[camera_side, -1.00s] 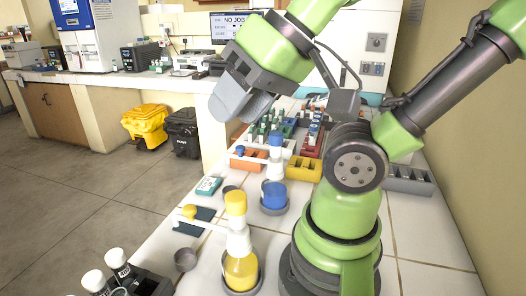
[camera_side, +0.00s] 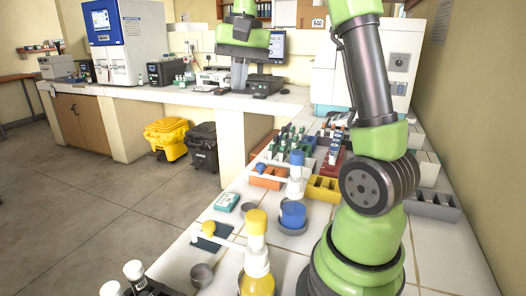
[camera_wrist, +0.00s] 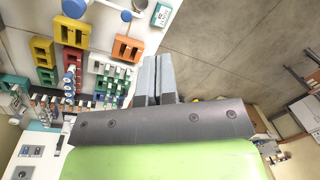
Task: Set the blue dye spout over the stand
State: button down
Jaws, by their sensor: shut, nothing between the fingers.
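The blue dye bottle (camera_side: 292,214) stands upright on the tiled bench in the side view, with a blue cap (camera_side: 297,157). Its white spout reaches left and ends in a blue tip (camera_side: 260,168), in front of an orange rack. A dark flat stand (camera_side: 210,242) lies nearer the camera, with the yellow bottle's spout tip (camera_side: 208,228) over it. In the wrist view the blue cap (camera_wrist: 75,8) and blue spout tip (camera_wrist: 127,15) show at the top edge. My gripper (camera_wrist: 158,60) is shut and empty, high above and away from the bottle.
The yellow dye bottle (camera_side: 256,285) stands at the front. Small grey cups (camera_side: 202,275) and a teal box (camera_side: 227,202) sit near the bench's left edge. Orange (camera_side: 268,180) and yellow (camera_side: 323,190) racks and several vials crowd the area behind.

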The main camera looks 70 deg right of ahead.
jog(key=d+f+m+y, duration=0.1)
jog(key=d+f+m, duration=0.1)
jog(key=d+f, duration=0.2)
jog(key=s+d+f+m+g+y, duration=0.1)
jog(key=d+f+m, duration=0.2)
jog(key=d, duration=0.6)
jog(key=shift+d+f+m+g+y, duration=0.3)
jog(key=shift+d+f, duration=0.05)
jog(key=shift+f, duration=0.1)
jog(key=shift+s+f, duration=0.1)
send_over(274, 178)
jog(key=w+d, duration=0.4)
notch_tip(274, 178, down, 10)
jog(key=shift+w+a, duration=0.1)
jog(key=shift+a, duration=0.3)
jog(key=shift+w+a+n, duration=0.1)
jog(key=shift+a+n, duration=0.15)
jog(key=shift+n, duration=0.15)
